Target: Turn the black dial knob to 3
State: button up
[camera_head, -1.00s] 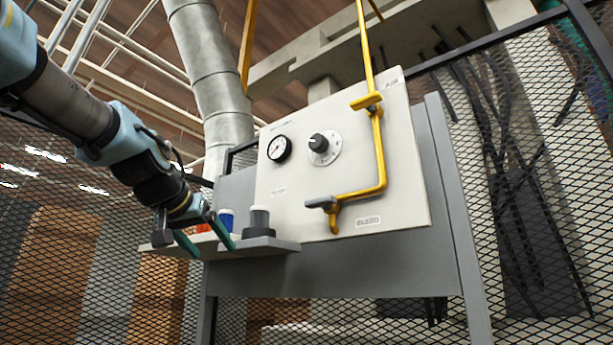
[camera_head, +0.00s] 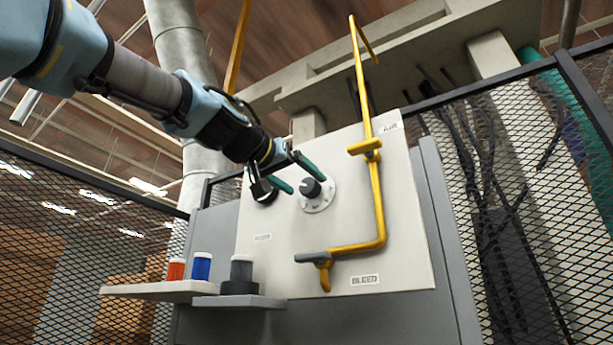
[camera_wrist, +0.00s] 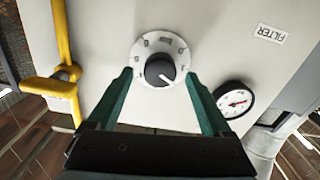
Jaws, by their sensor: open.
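The black dial knob (camera_head: 310,188) sits on a round white scale plate on the pale panel (camera_head: 345,225). In the wrist view the knob (camera_wrist: 160,70) lies ahead of my gripper, near the middle between its fingers. Its pointer mark aims toward the lower right there; the marks on the scale are too small to read surely. My gripper (camera_head: 296,174) is open, with two green fingers close to the knob, one at each side. In the wrist view the fingertips (camera_wrist: 158,77) flank the lower part of the scale plate. I cannot tell whether they touch it.
A pressure gauge (camera_wrist: 234,100) is beside the knob. A yellow pipe (camera_head: 376,200) with a grey-handled valve (camera_head: 315,256) runs down the panel. Mesh fencing stands on both sides.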

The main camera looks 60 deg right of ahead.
jog(key=shift+d+p, duration=0.4)
jog(key=shift+d, duration=0.95)
jog(key=shift+c, duration=0.4)
grip_shut()
